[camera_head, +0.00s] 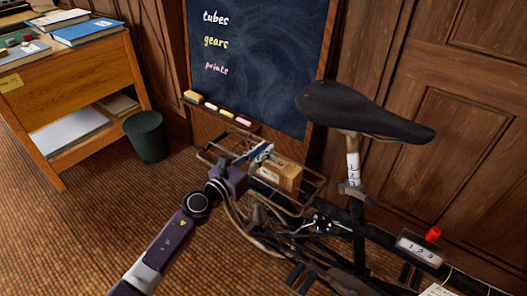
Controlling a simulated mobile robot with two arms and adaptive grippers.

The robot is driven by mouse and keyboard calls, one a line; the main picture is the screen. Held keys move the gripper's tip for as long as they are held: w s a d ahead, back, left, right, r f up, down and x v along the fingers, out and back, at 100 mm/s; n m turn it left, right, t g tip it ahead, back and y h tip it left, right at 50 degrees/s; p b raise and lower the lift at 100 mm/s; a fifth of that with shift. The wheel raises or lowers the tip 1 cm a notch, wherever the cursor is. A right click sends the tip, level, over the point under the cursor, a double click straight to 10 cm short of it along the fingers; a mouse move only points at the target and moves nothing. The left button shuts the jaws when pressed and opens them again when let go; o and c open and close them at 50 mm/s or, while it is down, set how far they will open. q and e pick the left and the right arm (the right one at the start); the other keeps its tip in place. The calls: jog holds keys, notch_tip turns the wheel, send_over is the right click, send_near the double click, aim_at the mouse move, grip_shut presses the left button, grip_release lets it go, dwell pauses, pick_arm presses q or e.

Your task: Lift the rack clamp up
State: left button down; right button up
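A bicycle stands at the right, with a wire rear rack (212,152) under its black saddle (362,112). A brown cardboard box (284,176) sits in the rack. My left arm comes up from the bottom left, and my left gripper (261,154) is over the rack, beside the box's left end. A narrow pale metal piece shows at its fingertips; I cannot tell whether it is the rack clamp or part of the gripper. The finger gap is too small to make out, and my gripper hides part of the rack. My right gripper is not in view.
A chalkboard (262,60) with a chalk ledge stands close behind the rack. A wooden desk (85,92) with books and a dark green bin (146,136) are at the left. A red-topped object (433,234) is at the right. The carpet at lower left is clear.

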pick_arm(q)
jog(key=shift+s+d+f, duration=0.15)
jog(key=shift+d, duration=0.05)
dwell(0.3)
